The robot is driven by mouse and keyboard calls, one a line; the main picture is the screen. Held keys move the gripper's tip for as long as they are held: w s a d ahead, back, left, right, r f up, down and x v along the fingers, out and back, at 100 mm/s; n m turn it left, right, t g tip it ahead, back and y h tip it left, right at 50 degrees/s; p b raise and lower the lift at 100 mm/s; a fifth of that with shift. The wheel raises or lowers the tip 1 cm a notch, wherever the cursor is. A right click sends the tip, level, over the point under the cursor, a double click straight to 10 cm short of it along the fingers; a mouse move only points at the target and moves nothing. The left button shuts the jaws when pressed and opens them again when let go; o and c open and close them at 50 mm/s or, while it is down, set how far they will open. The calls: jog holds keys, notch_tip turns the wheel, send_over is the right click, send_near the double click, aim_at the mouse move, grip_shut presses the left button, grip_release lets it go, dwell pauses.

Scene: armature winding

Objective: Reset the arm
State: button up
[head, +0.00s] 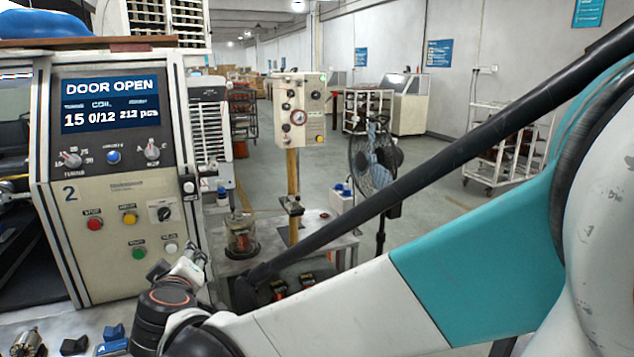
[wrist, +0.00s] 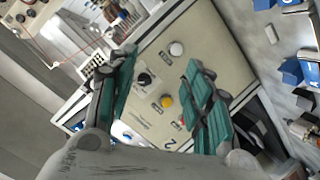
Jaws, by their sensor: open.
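My gripper (wrist: 160,100) is open and empty in the wrist view, its two green-padded fingers spread apart. Between and beyond them is the front panel of the winding machine, seen tilted. In the head view my gripper (head: 188,265) is small and partly hidden behind my wrist, in front of the lower right of the machine's panel. My arm stretches from the right edge to the lower middle. The winding machine (head: 120,190) carries the number 2, and its screen (head: 110,102) reads DOOR OPEN, 15, 0/12 and 212 pcs.
The panel has a red button (head: 95,224), a green button (head: 139,252) and several knobs. Blue parts (head: 75,345) and a metal armature (head: 27,342) lie on the bench at lower left. A small table (head: 340,243) with a glass jar, a control box post and a fan (head: 372,165) stand behind my arm.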

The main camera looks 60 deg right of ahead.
jog(key=s+a+f+g+y, duration=0.2)
jog(key=s+a+f+y, duration=0.1)
jog(key=s+a, duration=0.4)
jog(key=s+a+f+g+y, duration=0.2)
jog(key=s+a+f+y, duration=0.1)
jog(key=s+a+y, duration=0.2)
jog(key=s+a, duration=0.2)
jog(key=s, duration=0.1)
jog(key=shift+s+f+g+y, duration=0.3)
jog(key=shift+s+f, duration=0.05)
jog(key=shift+d, duration=0.1)
